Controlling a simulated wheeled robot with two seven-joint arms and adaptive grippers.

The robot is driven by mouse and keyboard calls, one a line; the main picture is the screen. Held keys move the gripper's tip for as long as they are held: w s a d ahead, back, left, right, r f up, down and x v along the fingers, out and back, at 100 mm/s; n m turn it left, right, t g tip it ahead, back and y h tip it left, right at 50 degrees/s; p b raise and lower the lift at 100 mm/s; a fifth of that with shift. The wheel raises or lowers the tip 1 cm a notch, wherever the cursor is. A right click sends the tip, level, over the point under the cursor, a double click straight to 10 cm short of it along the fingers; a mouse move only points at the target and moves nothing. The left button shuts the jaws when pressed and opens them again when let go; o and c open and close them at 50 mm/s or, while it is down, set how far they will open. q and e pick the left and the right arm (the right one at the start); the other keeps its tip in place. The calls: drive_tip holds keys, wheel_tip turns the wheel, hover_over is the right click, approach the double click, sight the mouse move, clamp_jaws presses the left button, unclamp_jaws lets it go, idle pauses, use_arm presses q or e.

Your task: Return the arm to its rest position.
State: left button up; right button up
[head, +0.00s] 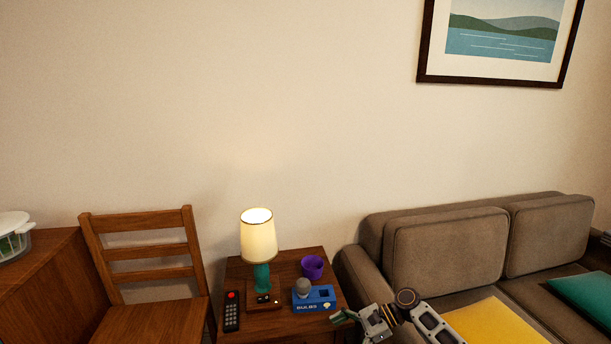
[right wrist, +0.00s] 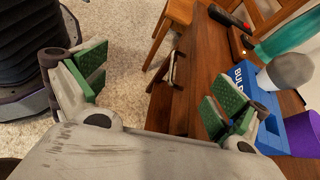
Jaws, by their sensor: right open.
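My right gripper (head: 345,317) comes in from the lower right in the head view, beside the front right corner of the side table. In the right wrist view the right gripper (right wrist: 155,88) has its green-padded fingers spread wide with nothing between them. The wooden table's front with a drawer handle (right wrist: 176,68) lies behind the gap. The blue bulb box (head: 318,301) is on the table just beyond the gripper, with a grey-white bulb (head: 302,288) upright at it. The box also shows in the right wrist view (right wrist: 242,78). My left gripper is in neither view.
The side table (head: 290,262) holds a lit lamp (head: 259,240), a purple cup (head: 312,267) and a remote (head: 231,312). A wooden chair (head: 145,250) is left, a sofa (head: 450,250) right. Carpet (right wrist: 125,30) is clear beside the table.

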drive_tip(key=s+a+f+n+t+h, duration=0.1)
drive_tip(key=s+a+f+n+h, duration=0.1)
drive_tip(key=s+f+n, duration=0.45)
drive_tip(key=s+a+f+n+h, duration=0.2)
drive_tip(key=s+f+n+h, duration=0.15)
drive_tip(key=s+f, duration=0.5)
use_arm(q)
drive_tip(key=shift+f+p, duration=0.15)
drive_tip(key=shift+p, duration=0.3)
use_arm(e)
drive_tip(key=s+d+n+t+h, duration=0.3)
drive_tip(key=s+d+n+h, duration=0.2)
drive_tip(key=s+d, duration=0.6)
drive_tip(key=shift+s+d+r+n+h, duration=0.25)
drive_tip(key=shift+s+r+n+h, duration=0.15)
drive_tip(key=shift+s+n, duration=0.5)
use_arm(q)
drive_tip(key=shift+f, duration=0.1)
use_arm(e)
drive_tip(key=shift+w+f, duration=0.1)
drive_tip(key=shift+w, duration=0.1)
